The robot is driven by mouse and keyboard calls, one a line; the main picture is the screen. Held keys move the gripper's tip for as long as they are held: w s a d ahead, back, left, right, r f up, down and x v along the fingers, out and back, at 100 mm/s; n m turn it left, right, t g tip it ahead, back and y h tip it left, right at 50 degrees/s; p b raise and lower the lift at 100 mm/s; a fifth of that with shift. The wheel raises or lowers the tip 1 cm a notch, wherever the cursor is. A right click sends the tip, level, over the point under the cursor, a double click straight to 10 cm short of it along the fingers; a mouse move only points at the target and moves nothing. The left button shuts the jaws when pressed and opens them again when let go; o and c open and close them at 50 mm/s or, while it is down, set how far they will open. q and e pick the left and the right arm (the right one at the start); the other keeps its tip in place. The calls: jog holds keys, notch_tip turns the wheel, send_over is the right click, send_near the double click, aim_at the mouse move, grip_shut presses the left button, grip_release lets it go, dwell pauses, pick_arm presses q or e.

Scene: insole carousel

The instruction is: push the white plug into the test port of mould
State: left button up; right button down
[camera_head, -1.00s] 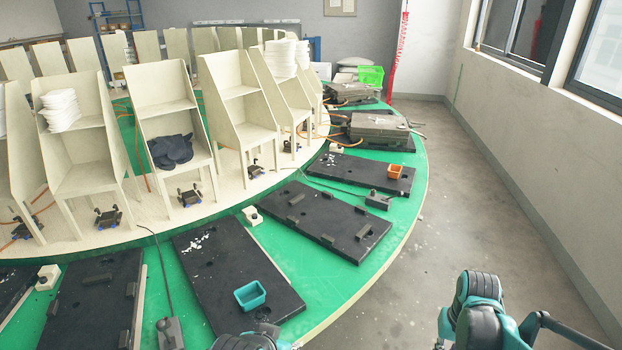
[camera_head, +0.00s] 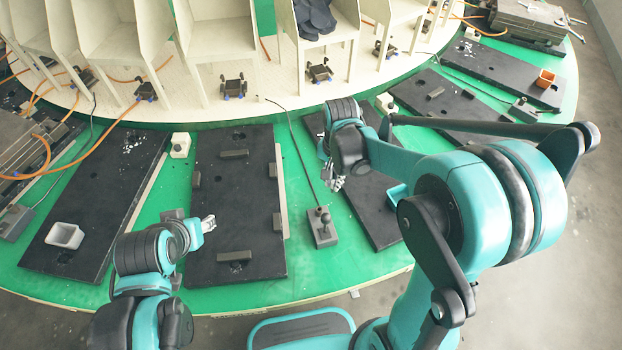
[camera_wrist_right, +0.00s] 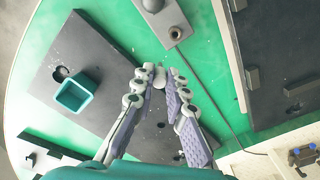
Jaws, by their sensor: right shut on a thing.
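My right gripper (camera_head: 335,180) hangs over the table beside a black plate. In the right wrist view, my right gripper (camera_wrist_right: 159,76) is shut on a small white plug (camera_wrist_right: 160,77) between its fingertips. A grey block (camera_wrist_right: 162,20) with a ball knob and a round ringed port (camera_wrist_right: 175,33) lies just beyond the fingertips, apart from the plug. The same grey block (camera_head: 322,234) shows in the head view, below the right gripper. I cannot tell which mould the port belongs to. My left gripper (camera_head: 208,222) is over another black plate; its finger gap is unclear.
A teal bin (camera_head: 398,196) stands on the black plate (camera_head: 376,228) under my right arm, partly hidden. A white bin (camera_head: 65,235) is at left and an orange bin (camera_head: 545,78) at right. A cable runs from the grey block toward the cream stands (camera_head: 320,35).

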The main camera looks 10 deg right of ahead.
pick_arm(q)
jog(key=shift+a+r+p, duration=0.3)
jog(key=shift+r+p, duration=0.25)
jog(key=shift+r, duration=0.15)
pick_arm(e)
jog(key=a+m, duration=0.1)
jog(key=m, duration=0.4)
jog(key=a+m, duration=0.1)
jog(key=m, duration=0.4)
jog(key=s+a+m, duration=0.1)
jog(key=m, duration=0.4)
jog(key=shift+a+m, duration=0.4)
pick_arm(q)
jog(key=shift+f, duration=0.1)
pick_arm(e)
jog(key=shift+w, duration=0.1)
pick_arm(q)
jog(key=shift+f+b, duration=2.35)
jog(key=shift+b, duration=0.15)
pick_arm(e)
jog(key=shift+f, duration=2.85)
pick_arm(q)
jog(key=shift+f+b, duration=1.8)
pick_arm(e)
jog(key=shift+f, duration=2.05)
jog(key=c, duration=1.5)
grip_release()
jog(key=shift+o, duration=0.2)
